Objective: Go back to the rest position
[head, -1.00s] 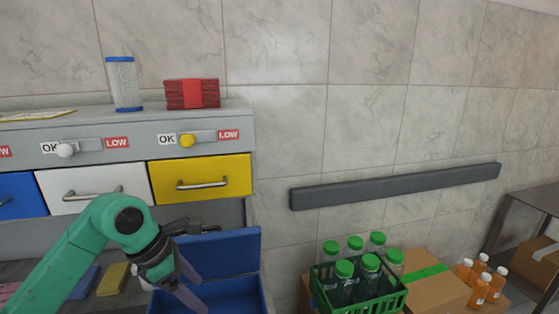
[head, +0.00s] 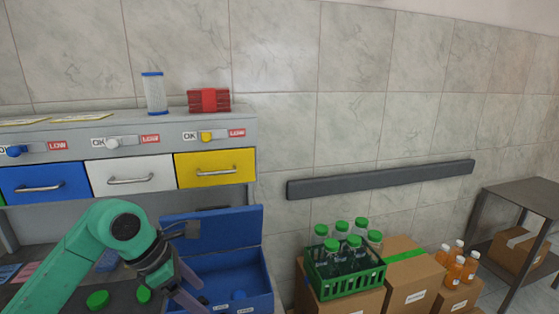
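My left arm is green and comes in from the left in the head view. My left gripper (head: 191,287) hangs low in front of the open blue box (head: 246,262), its fingers pointing down and to the right. Two fingers show, with a gap between them and nothing visible in it. The lower ends are close to the picture's bottom edge. My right gripper is not in the picture.
Blue (head: 62,183), white (head: 128,178) and yellow (head: 218,171) drawers are shut above. A green crate of bottles (head: 345,286) stands on cardboard boxes at right. Green caps (head: 97,299) lie on the dark surface below. A metal table (head: 520,192) stands far right.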

